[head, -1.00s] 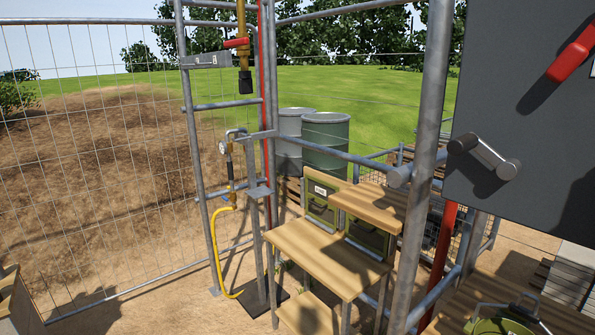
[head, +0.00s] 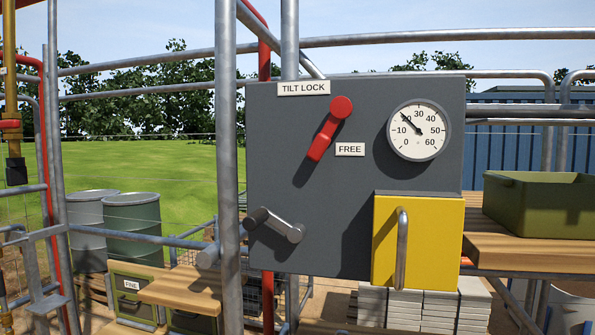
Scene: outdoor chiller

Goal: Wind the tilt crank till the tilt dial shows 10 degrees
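The tilt crank (head: 275,225) is on the lower left of a dark grey panel (head: 340,205). It has a grey arm and a dark handle that sticks out to the left. The tilt dial (head: 419,131) is a round white gauge at the panel's upper right, marked 0 to 60. Its needle points up and left, at about 20. A red lever (head: 328,130) sits under a TILT LOCK label (head: 304,88) and slants down to the left, with a FREE label (head: 350,149) to the right of its lower end. Neither of my grippers shows.
A yellow box (head: 418,240) with a grey vertical handle projects at the panel's lower right. An upright scaffold pole (head: 228,170) stands just left of the crank. A green crate (head: 540,205) sits on a wooden shelf at right. Grey blocks (head: 430,308) are stacked below.

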